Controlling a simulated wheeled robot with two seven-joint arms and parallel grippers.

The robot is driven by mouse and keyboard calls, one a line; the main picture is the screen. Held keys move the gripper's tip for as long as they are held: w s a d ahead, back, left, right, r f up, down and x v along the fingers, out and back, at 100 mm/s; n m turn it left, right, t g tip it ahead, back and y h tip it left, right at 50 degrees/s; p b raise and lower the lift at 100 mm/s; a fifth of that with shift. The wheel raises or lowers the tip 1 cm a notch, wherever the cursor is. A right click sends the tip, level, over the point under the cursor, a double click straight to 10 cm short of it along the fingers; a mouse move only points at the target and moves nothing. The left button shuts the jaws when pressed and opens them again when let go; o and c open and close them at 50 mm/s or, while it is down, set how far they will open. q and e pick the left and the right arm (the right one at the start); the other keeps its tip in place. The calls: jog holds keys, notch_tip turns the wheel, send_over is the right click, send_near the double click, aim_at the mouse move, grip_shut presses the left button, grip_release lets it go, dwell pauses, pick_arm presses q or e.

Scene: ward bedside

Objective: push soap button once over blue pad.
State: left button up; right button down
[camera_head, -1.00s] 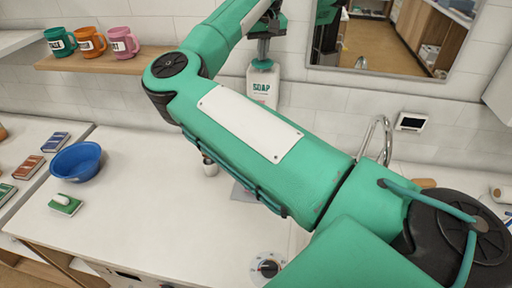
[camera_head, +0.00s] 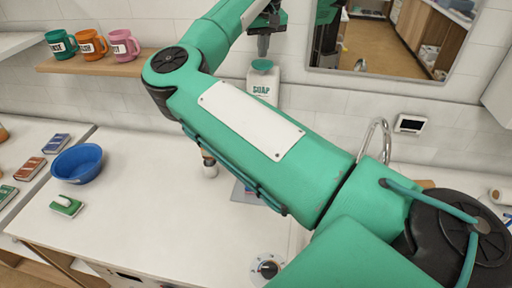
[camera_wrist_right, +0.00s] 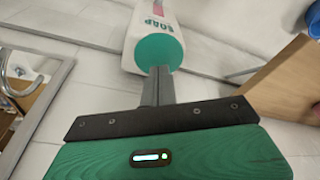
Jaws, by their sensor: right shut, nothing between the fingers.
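The white soap dispenser (camera_head: 262,88), marked SOAP, is on the wall behind my right arm, with a round green button (camera_head: 262,66) on top. My right gripper (camera_head: 263,55) is shut and empty, pointing down just above the button with a small gap. In the right wrist view the shut fingers (camera_wrist_right: 158,72) point at the green button (camera_wrist_right: 158,54) of the dispenser (camera_wrist_right: 150,22). A blue-grey pad (camera_head: 240,193) lies on the counter below, mostly hidden by my arm. My left gripper is not in view.
A shelf (camera_head: 110,64) with several mugs is at left. A mirror (camera_head: 395,75) hangs right of the dispenser. A faucet (camera_head: 380,135) is behind my arm.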

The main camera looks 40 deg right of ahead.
notch_tip(320, 180, up, 6)
jog(key=p, duration=0.3)
jog(key=shift+f, duration=0.1)
dwell(0.6)
